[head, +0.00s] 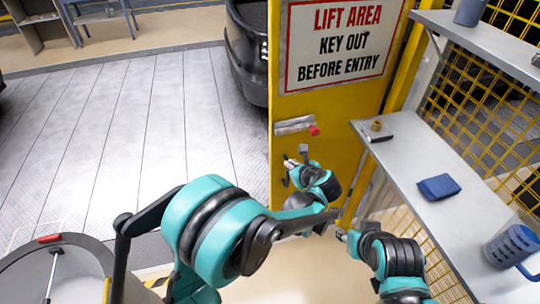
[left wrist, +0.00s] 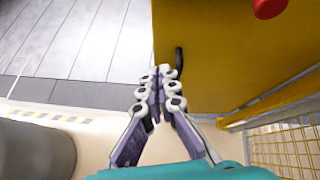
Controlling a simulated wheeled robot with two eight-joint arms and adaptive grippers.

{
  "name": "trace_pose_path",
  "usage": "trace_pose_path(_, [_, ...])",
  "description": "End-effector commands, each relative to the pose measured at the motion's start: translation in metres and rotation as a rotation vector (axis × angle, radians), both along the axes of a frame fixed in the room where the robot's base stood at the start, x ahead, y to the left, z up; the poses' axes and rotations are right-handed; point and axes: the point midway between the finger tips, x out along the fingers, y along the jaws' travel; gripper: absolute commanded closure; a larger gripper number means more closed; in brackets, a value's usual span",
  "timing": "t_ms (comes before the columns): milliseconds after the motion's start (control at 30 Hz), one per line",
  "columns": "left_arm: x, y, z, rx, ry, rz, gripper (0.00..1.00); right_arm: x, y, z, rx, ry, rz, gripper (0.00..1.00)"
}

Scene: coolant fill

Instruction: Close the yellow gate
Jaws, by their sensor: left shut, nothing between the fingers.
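The yellow gate (head: 345,115) is a tall panel with a "LIFT AREA" sign, a grey latch and a red knob (head: 314,131). Open floor shows left of its free edge. A dark handle (left wrist: 179,61) is on its lower face in the left wrist view. My left gripper (head: 290,164) is at the gate's face by the handle. In the left wrist view, the left gripper (left wrist: 160,78) has its fingers together and empty, just left of and below the handle; contact is unclear. My right gripper (head: 342,236) is low, right of the gate; its fingers are too small to judge.
A grey shelf (head: 420,160) on the right holds a blue cloth (head: 438,187) and a blue mug (head: 512,246). Yellow mesh fencing (head: 475,110) stands behind it. A dark vehicle (head: 247,55) is behind the gate. A grey drum (head: 80,270) stands at the lower left.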

Motion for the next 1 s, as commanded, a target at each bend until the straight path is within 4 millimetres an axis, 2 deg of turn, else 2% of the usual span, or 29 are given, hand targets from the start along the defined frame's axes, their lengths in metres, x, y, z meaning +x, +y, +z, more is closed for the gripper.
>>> trace_pose_path(33, [0.004, -0.014, -0.006, 0.061, 0.003, -0.044, 1.00, 0.000, 0.000, 0.002, 0.000, 0.000, 0.000, 0.60])
trace_pose_path(100, [0.007, -0.025, -0.012, 0.133, 0.007, -0.091, 1.00, 0.000, 0.000, 0.003, 0.000, 0.000, 0.000, 0.60])
trace_pose_path(267, [0.012, -0.033, -0.020, 0.201, 0.011, -0.129, 1.00, 0.000, 0.000, 0.002, 0.000, 0.000, 0.000, 0.60])
trace_pose_path(467, [0.033, -0.023, -0.036, 0.202, 0.012, -0.127, 1.00, 0.000, 0.000, -0.008, 0.000, 0.000, 0.000, 0.60])
trace_pose_path(800, [0.091, 0.002, -0.072, 0.201, 0.013, -0.126, 1.00, 0.000, 0.000, -0.031, 0.000, 0.000, 0.000, 0.60])
trace_pose_path(1000, [0.116, 0.012, -0.070, 0.200, 0.013, -0.128, 1.00, 0.000, 0.000, -0.040, 0.000, 0.000, 0.000, 0.60])
